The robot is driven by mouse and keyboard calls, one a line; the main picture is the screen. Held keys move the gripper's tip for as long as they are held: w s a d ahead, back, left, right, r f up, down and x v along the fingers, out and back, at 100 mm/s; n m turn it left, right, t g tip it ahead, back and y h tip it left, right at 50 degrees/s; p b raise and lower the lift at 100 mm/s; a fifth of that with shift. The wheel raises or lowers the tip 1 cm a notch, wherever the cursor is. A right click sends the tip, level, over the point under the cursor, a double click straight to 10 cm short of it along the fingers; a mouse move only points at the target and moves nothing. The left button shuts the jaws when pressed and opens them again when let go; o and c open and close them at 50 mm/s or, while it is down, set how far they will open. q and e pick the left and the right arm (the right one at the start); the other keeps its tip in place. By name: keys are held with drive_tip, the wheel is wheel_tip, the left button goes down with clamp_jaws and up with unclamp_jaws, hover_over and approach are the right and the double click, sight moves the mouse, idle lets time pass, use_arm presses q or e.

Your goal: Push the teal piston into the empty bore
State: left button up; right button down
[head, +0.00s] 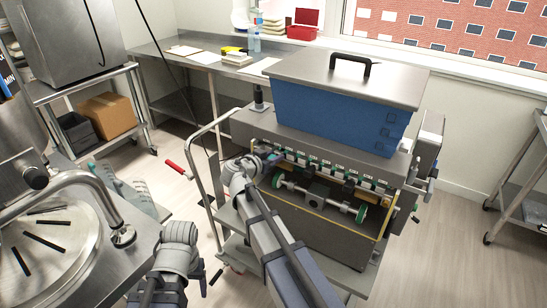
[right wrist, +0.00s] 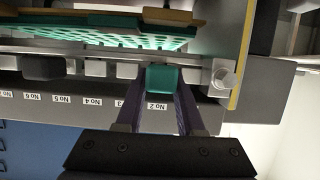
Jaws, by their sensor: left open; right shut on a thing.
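The teal piston (right wrist: 162,78) is between the two purple fingertips of my right gripper (right wrist: 163,92) in the right wrist view, in line with the row of pale blocks above the "No 2" label. My right gripper also shows in the head view (head: 270,158), at the front of the depositor (head: 300,135). The empty bore is not visible; the piston and fingers cover that spot, and I cannot tell how deep the piston sits. My left gripper (head: 211,280) is low in the head view, beside its wrist, mostly hidden, empty as far as I see and away from the depositor.
A blue hopper with a steel lid (head: 345,78) tops the depositor. A green-ended shaft (head: 318,196) lies below the piston row. A green mould tray (right wrist: 130,38) is close to my right fingertips.

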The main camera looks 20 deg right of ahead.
drive_tip(key=shift+w+d, duration=0.2)
drive_tip(key=shift+s+a, duration=0.1)
drive_tip(key=shift+s+a, duration=1)
drive_tip(key=shift+a, duration=0.25)
drive_tip(key=shift+w+d, duration=0.1)
drive_tip(key=shift+d, duration=0.05)
idle(0.5)
drive_tip(key=shift+w+d+r, duration=0.1)
drive_tip(key=shift+w+d, duration=0.9)
drive_tip(key=shift+d, duration=0.2)
drive_tip(key=shift+s+a, duration=0.1)
drive_tip(key=shift+s, duration=0.05)
idle(1.3)
idle(0.4)
